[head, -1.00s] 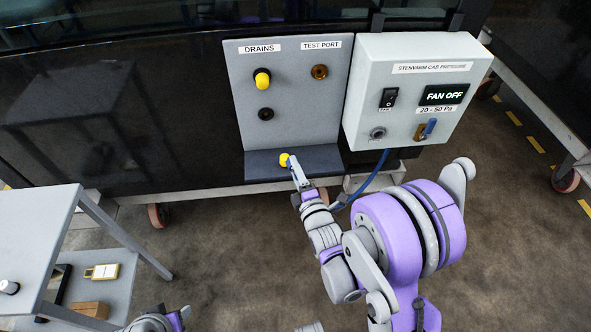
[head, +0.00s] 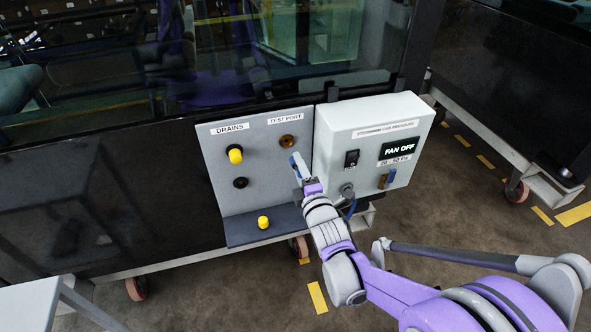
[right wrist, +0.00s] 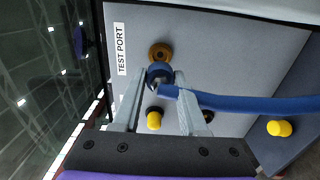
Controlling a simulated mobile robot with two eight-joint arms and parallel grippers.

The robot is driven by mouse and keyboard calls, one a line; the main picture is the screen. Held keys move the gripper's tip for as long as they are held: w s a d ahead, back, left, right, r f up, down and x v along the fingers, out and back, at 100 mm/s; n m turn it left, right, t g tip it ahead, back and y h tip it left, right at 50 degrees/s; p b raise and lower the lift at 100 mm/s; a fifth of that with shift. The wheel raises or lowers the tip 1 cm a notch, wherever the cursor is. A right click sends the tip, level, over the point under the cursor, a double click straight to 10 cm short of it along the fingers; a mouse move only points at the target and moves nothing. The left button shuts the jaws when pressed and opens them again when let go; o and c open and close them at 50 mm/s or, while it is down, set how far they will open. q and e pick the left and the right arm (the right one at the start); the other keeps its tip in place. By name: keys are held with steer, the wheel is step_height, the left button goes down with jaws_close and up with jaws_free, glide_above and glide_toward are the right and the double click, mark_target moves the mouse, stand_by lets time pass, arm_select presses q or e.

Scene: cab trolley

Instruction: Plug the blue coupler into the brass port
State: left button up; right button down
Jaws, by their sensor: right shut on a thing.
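The brass port (head: 289,142) is a round fitting under the TEST PORT label on the grey panel. It also shows in the right wrist view (right wrist: 160,52). My right gripper (head: 297,165) is in front of the panel, just below and right of the port in the head view. It is shut on the blue coupler (right wrist: 159,73), which has a blue hose (right wrist: 245,103) running off to the right. In the right wrist view the coupler's front end overlaps the port's lower edge; I cannot tell whether they touch. My left gripper is not in view.
On the panel are a yellow-capped drain (head: 235,155) and a dark drain port (head: 240,183). A loose yellow cap (head: 263,222) stands on the panel's shelf (head: 240,232). The pressure box (head: 335,130) reads FAN OFF, close to the right of my gripper. A table corner (head: 30,305) is lower left.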

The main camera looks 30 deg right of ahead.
steer(key=shift+w, duration=0.1)
steer(key=shift+x, duration=2.85)
steer(key=shift+w+d, duration=0.1)
steer(key=shift+w, duration=0.3)
stand_by(0.3)
steer(key=shift+c, duration=1.8)
jaws_free()
steer(key=v, duration=1)
steer(key=shift+s+b, duration=0.35)
